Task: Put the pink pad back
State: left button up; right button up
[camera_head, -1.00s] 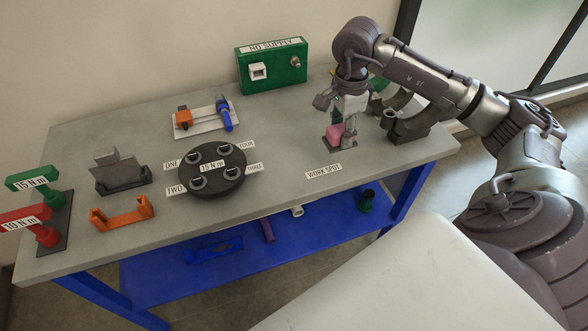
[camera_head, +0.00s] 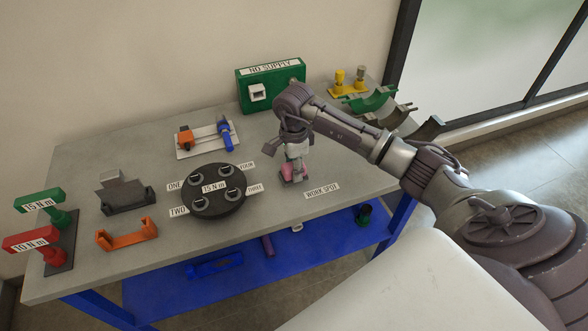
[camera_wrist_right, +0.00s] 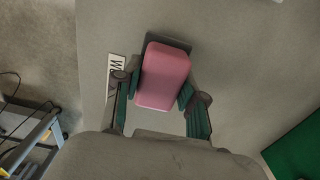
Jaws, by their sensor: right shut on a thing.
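The pink pad (camera_head: 286,170) shows low between the fingers of my right gripper (camera_head: 292,168), just left of the "WORK SPOT" label (camera_head: 322,191). In the right wrist view the pad (camera_wrist_right: 163,77) is a rounded pink block with a dark grey part behind its far end. The fingers of my right gripper (camera_wrist_right: 160,98) press on both its sides. The pad is close over the tabletop; I cannot tell whether it touches. My left gripper is not in view.
A black round disc (camera_head: 207,208) marked "15 N m" stands left of the pad. A white plate (camera_head: 190,152) with orange and blue parts lies behind it. A green "NO SUPPLY" box (camera_head: 270,92), yellow fittings (camera_head: 348,88) and green curved cradles (camera_head: 370,101) stand at the back right.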

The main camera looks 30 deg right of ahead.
notch_tip(320, 180, down, 2)
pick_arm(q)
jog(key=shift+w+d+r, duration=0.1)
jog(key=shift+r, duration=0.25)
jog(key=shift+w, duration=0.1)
pick_arm(e)
jog(key=shift+f, duration=0.1)
jog(key=shift+f, duration=0.15)
jog(key=o, duration=1)
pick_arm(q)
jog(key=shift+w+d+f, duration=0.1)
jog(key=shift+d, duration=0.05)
